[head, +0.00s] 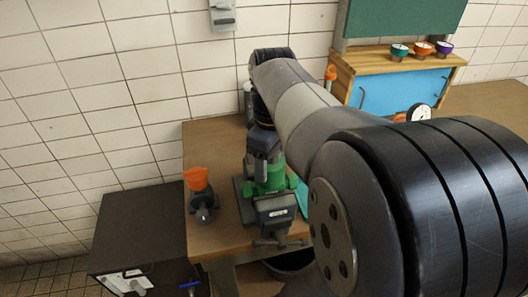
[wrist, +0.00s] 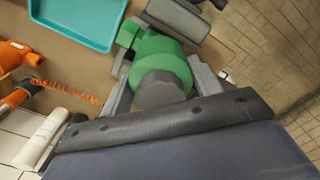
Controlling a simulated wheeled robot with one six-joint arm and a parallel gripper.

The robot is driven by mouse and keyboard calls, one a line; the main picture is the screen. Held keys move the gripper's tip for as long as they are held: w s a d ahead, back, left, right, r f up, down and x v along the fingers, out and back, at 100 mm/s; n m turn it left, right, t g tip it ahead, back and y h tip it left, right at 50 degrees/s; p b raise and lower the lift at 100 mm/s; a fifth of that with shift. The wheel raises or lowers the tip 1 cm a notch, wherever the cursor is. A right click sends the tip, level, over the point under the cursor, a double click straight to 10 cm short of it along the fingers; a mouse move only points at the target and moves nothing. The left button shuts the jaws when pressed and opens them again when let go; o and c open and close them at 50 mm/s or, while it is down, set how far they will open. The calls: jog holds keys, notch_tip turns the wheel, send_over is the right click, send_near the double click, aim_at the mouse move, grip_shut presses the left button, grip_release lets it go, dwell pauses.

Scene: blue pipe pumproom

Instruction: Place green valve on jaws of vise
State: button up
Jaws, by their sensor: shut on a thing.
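The green valve (wrist: 160,56) is between the two grey fingers of my gripper (wrist: 158,80) in the wrist view, with a grey faceted end facing the camera. My gripper is shut on it. In the head view the green valve (head: 277,176) shows below my gripper (head: 264,150), right at the dark grey vise (head: 274,208). The vise stands at the front of the bench, its handle facing forward. A grey block of the vise (wrist: 178,18) shows just beyond the valve in the wrist view. I cannot tell whether the valve touches the jaws.
A teal tray (wrist: 80,18) lies beside the vise. An orange-topped dark object (head: 198,180) stands left of it on the wooden bench (head: 228,236). An orange tool (wrist: 14,58), coiled hose and white cylinder (wrist: 42,138) are nearby. A dark cabinet (head: 138,228) stands left.

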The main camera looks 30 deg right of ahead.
jog(key=shift+f+b, duration=0.4)
jog(key=shift+f, duration=0.2)
jog(key=o, duration=1.8)
notch_tip(320, 180, up, 11)
jog(key=shift+f, duration=0.1)
